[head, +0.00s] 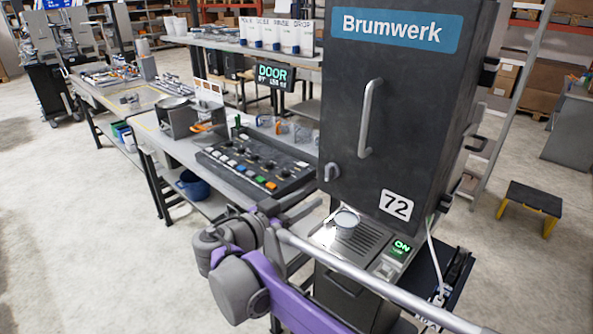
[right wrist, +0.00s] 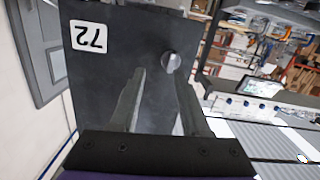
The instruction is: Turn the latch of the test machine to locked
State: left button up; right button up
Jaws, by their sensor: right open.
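The test machine (head: 400,110) is a tall dark grey cabinet with a blue Brumwerk sign and a 72 label. Its latch (head: 331,172) is a small grey turning handle low on the left of the door front. In the right wrist view the latch (right wrist: 171,62) shows as a round metal knob beyond the fingertips, roughly between them. My right gripper (head: 305,209) is in front of and below the latch, open and empty; its two fingers also show in the right wrist view (right wrist: 161,80). No contact with the latch shows. My left gripper is not in view.
A vertical door handle (head: 369,118) stands above the latch. Below are a drip tray with a round cup (head: 346,220) and a lit ON display (head: 401,247). A button panel (head: 258,163) sits on the bench at left. A small step stool (head: 530,205) stands at right.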

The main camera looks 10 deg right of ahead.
aim_at(327, 170)
jog(key=shift+m+t+h, duration=0.3)
jog(key=shift+m+t, duration=0.1)
jog(key=w+d, duration=0.2)
jog(key=w+d+r, duration=0.1)
jog(key=w+d, duration=0.1)
jog(key=w, duration=0.1)
jog(key=w+d, duration=0.2)
jog(key=shift+w+r+p, duration=0.3)
jog(key=shift+w+p, duration=0.05)
grip_shut()
